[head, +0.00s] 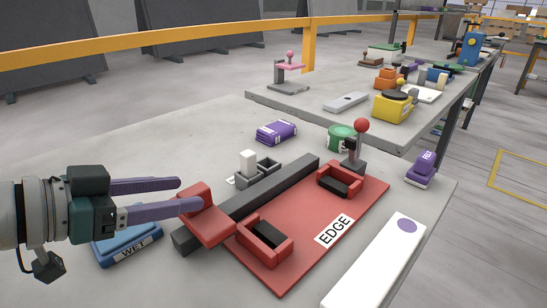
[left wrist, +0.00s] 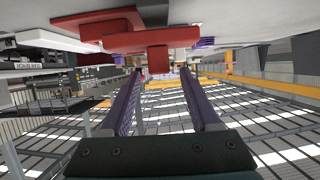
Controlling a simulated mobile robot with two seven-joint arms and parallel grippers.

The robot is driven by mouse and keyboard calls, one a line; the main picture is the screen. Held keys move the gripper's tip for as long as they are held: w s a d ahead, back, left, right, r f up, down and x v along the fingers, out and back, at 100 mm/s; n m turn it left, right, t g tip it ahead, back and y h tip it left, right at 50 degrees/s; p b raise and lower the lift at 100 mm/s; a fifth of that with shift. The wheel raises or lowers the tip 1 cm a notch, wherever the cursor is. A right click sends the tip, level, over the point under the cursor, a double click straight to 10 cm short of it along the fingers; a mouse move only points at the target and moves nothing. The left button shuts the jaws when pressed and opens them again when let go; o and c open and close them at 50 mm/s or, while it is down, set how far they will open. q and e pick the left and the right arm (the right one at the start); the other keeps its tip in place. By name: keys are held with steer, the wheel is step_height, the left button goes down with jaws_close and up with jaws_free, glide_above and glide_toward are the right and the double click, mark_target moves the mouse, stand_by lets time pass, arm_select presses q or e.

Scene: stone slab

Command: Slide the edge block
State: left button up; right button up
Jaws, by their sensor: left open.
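The red edge block (head: 207,226) sits on a dark grey bar (head: 262,205), at its near left end, beside the red plate (head: 292,262) labelled EDGE. A red tab (head: 193,193) stands up on the block's left side. My left gripper (head: 189,193) comes in from the left, open, with its two purple fingers pointing at the tab. In the left wrist view the tab (left wrist: 158,60) shows ahead between the open fingertips (left wrist: 161,73). Whether the fingers touch it I cannot tell. My right gripper is not in view.
A blue WET block (head: 127,246) lies just below my left gripper. A purple FELT block (head: 422,170) and a white slab (head: 378,262) lie right.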

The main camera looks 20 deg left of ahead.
mark_target(191, 191)
arm_select(q)
steer(key=shift+b+x, duration=0.45)
steer(key=shift+x, duration=1.35)
jaws_close()
